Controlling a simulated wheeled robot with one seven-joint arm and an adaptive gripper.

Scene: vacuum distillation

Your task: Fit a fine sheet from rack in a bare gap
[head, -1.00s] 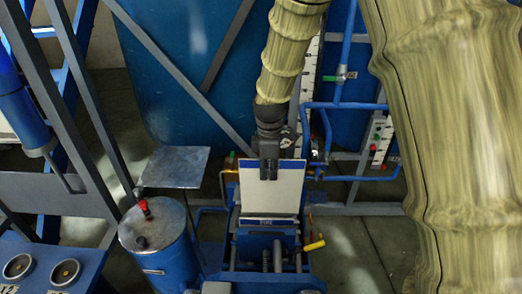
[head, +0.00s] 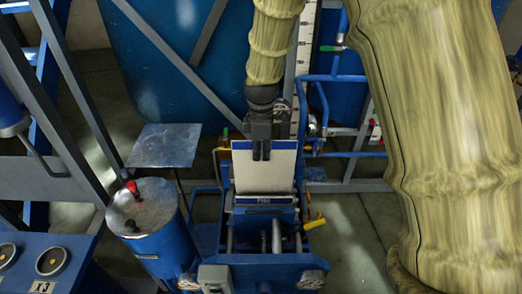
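A pale, flat sheet (head: 264,174) with a dark blue top edge stands nearly upright, tilted back, in the head view. Its lower edge meets a blue rack (head: 264,200) with a small white label strip, in front of several grey rods. My gripper (head: 261,157) points down at the top middle of the sheet. Its two dark fingers show side by side with a narrow gap, overlapping the sheet's upper edge. I cannot tell whether they pinch it. No bare gap can be made out clearly.
A blue drum (head: 160,225) with a red-knobbed lid stands at left, below a flat grey plate (head: 166,145). A yellow-handled lever (head: 314,223) sticks out right of the rack. Blue pipes (head: 345,155) run behind it at right. Open floor shows at lower right.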

